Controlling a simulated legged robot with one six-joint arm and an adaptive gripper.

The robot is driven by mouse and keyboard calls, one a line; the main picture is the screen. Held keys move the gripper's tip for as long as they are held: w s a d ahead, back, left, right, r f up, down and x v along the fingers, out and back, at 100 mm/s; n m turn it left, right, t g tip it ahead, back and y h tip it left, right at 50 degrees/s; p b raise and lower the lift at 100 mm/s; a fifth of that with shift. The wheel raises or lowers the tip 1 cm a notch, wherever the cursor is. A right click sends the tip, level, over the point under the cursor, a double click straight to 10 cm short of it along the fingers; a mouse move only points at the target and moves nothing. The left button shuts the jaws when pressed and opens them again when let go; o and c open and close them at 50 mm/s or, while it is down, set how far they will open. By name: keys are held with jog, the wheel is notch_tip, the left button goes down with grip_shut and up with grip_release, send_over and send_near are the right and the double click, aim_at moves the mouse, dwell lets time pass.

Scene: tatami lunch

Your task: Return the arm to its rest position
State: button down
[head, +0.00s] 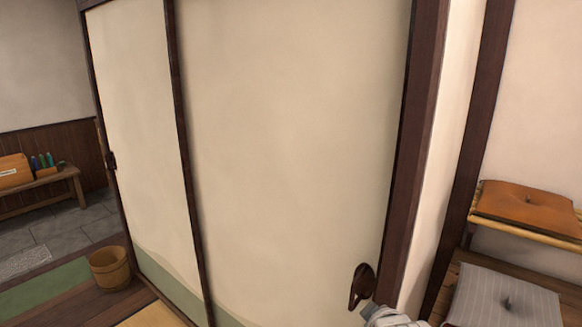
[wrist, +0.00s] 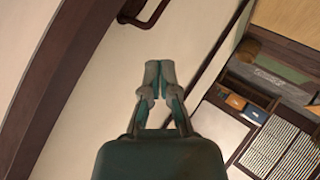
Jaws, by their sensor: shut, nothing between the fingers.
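My gripper (wrist: 159,72) is shut and empty, its two fingertips together in the middle of the wrist view. A cream sliding door panel (wrist: 120,70) lies behind it. A dark brown door handle (wrist: 142,12) is beyond the fingertips at the top edge, apart from them in the picture. In the head view the handle (head: 361,285) shows on the large cream panel (head: 290,140), low at its right edge. A pale piece of my arm shows just below it at the bottom edge. The fingers are not visible in the head view.
A dark wooden post (head: 418,130) stands right of the panel. An orange cushion (head: 527,205) and a striped grey cushion (head: 503,300) lie on racks at right. A wooden bucket (head: 110,268) and a bench (head: 45,190) are at left.

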jog(key=s+r+m+g, duration=0.2)
jog(key=s+m, duration=0.2)
jog(key=s, duration=0.5)
jog(key=s+r+m+g, duration=0.3)
jog(key=s+m, duration=0.1)
jog(key=s, duration=0.5)
jog(key=shift+s+a+r+m, duration=0.15)
jog(key=shift+s+r+m, duration=0.15)
jog(key=shift+m, duration=0.1)
